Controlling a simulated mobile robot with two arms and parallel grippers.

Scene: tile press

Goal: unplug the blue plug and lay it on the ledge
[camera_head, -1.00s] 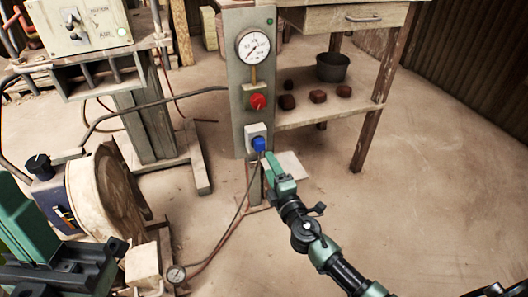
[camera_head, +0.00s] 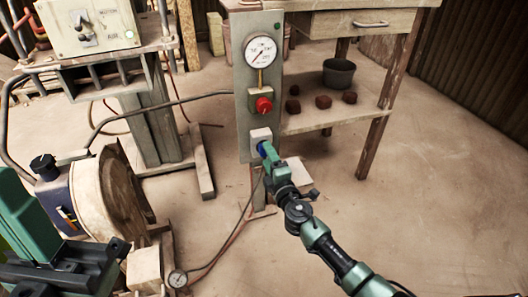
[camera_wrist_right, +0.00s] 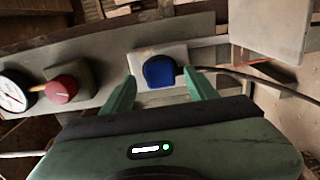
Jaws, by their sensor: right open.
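The blue plug (camera_head: 262,150) sits in the pale socket box (camera_head: 260,134) low on the grey panel, partly hidden by my right gripper (camera_head: 267,152) in the head view. In the right wrist view the blue plug (camera_wrist_right: 159,71) lies between the two green fingers of my open right gripper (camera_wrist_right: 163,82). The fingers are apart, one on each side; I cannot tell whether they touch it. A pale flat plate (camera_head: 299,172), probably the ledge, is right of the panel's foot; it also shows in the wrist view (camera_wrist_right: 268,28). Green and black parts, probably my left arm, show at lower left; its jaws are unclear.
A red knob (camera_head: 263,105) and a gauge (camera_head: 260,52) are above the socket. A dark cable (camera_wrist_right: 245,78) runs from near the plug. A wooden bench (camera_head: 372,138) with a pot stands right; a round drum machine (camera_head: 103,195) stands left. The floor at right is clear.

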